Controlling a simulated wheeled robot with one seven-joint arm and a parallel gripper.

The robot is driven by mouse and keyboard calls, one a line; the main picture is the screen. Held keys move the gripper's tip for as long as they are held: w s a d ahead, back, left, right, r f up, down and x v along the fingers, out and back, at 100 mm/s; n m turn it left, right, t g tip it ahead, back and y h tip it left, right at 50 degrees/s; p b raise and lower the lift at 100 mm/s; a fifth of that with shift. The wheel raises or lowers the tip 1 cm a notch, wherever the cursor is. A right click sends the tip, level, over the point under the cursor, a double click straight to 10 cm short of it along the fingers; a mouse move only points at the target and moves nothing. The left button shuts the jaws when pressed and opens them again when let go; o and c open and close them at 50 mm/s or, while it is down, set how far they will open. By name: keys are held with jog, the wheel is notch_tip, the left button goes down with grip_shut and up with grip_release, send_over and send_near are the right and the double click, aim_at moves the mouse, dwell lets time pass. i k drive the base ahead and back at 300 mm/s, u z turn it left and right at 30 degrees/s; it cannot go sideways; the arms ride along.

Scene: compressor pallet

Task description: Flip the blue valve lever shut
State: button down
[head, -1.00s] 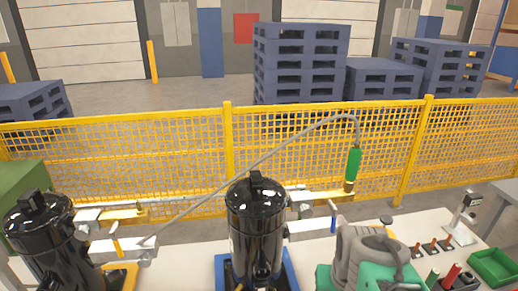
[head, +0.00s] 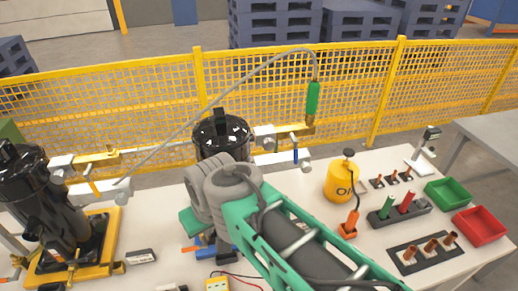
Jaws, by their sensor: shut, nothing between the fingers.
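The blue valve lever (head: 295,148) shows in the head view on the silver pipe fitting right of the middle black compressor tank (head: 220,133). It stands near upright, across the line of the pipe (head: 270,158). My green and grey arm reaches in from the lower right, and its grey joint covers the lower part of the middle tank. The lever is clear of the arm in the picture, with no visible contact.
A hose with a green handle (head: 313,98) hangs above the lever. A yellow oil can (head: 340,182) stands to its right. A green bin (head: 447,191) and a red bin (head: 478,226) sit at the table's right. A yellow mesh fence (head: 350,95) runs behind.

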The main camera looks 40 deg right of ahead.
aim_at(292, 138)
jog(key=u, duration=2.05)
jog(key=k, duration=0.65)
jog(key=z, duration=1.65)
